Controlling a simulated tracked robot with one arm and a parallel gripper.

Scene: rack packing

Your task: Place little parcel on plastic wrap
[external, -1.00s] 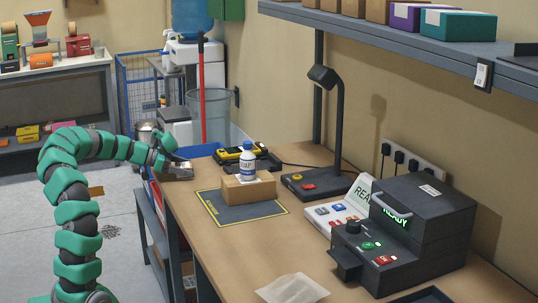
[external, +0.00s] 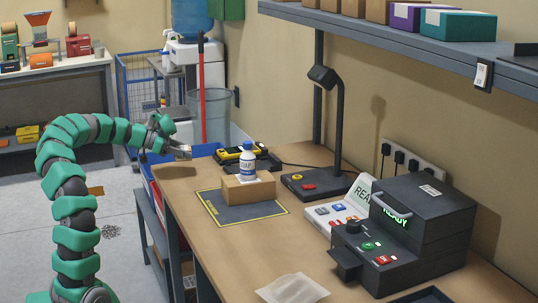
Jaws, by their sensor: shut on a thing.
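My gripper (external: 172,149) is at the far left end of the table, raised a little above its top. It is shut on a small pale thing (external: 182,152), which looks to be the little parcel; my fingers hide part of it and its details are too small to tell. A crumpled, pale translucent sheet (external: 292,289), which looks to be the plastic wrap, lies flat at the front edge of the table, far from my gripper. Nothing lies on it.
A cardboard box (external: 249,190) with a soap bottle (external: 248,168) on top stands on a dark yellow-edged mat (external: 215,208). A black lamp (external: 338,130) and a black machine (external: 420,235) stand right. The table between mat and sheet is clear.

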